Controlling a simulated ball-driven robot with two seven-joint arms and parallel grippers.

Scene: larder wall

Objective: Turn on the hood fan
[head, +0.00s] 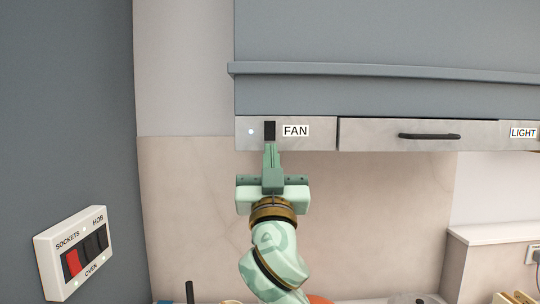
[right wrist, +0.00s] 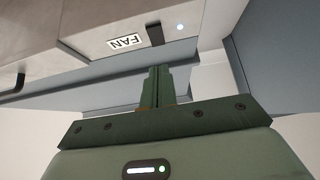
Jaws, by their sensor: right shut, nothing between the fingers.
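The hood fan switch (head: 269,131) is a small black rocker on the light hood panel, left of the label FAN (head: 295,131). A small pale light (head: 251,131) shows to its left. The switch also shows in the right wrist view (right wrist: 155,34), with the lit dot (right wrist: 180,27) beside it. My right gripper (head: 270,146) is shut and empty, its fingertips pointing up just below the switch. In the wrist view its fingertips (right wrist: 161,68) look a little apart from the switch; contact is not clear. My left gripper is not in view.
A panel with a dark handle (head: 429,136) and a LIGHT label (head: 523,132) lie to the right. A switch box (head: 75,250) for sockets, hob and oven is at lower left. Several items stand along the bottom edge. The wall below the hood is clear.

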